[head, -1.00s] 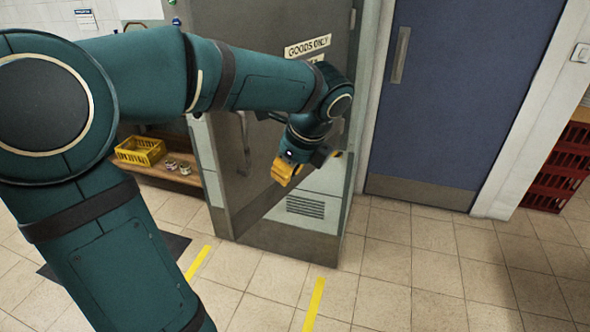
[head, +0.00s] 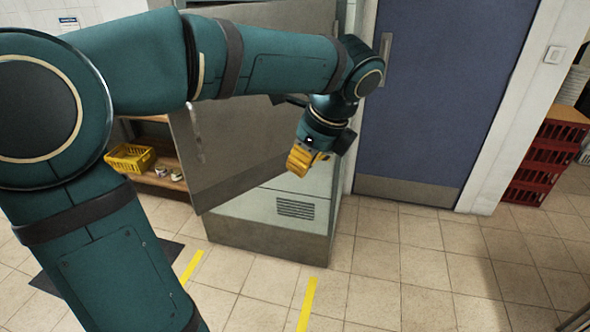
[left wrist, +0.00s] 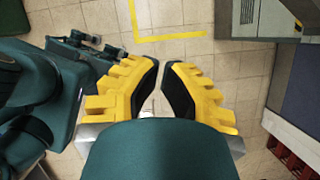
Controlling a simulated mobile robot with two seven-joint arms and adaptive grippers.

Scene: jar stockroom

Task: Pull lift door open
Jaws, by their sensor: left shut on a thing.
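The grey lift door (head: 235,140) stands swung outward in the head view, with an upright bar like a handle (head: 197,142) near its left edge. My left arm covers its upper part. My left gripper (head: 303,162), with yellow fingers, is at the right end of the visible panel, above the vent. The bar stands well apart from the fingers. In the left wrist view the fingers (left wrist: 160,72) are close together with a narrow gap. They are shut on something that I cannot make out. My right gripper is not in view.
The lift's lower front has a vent (head: 295,208). Yellow floor lines (head: 307,303) mark the tiles before it. A blue door (head: 420,100) and red crates (head: 540,160) stand at right. A shelf with a yellow basket (head: 130,157) is at left. The floor in front is clear.

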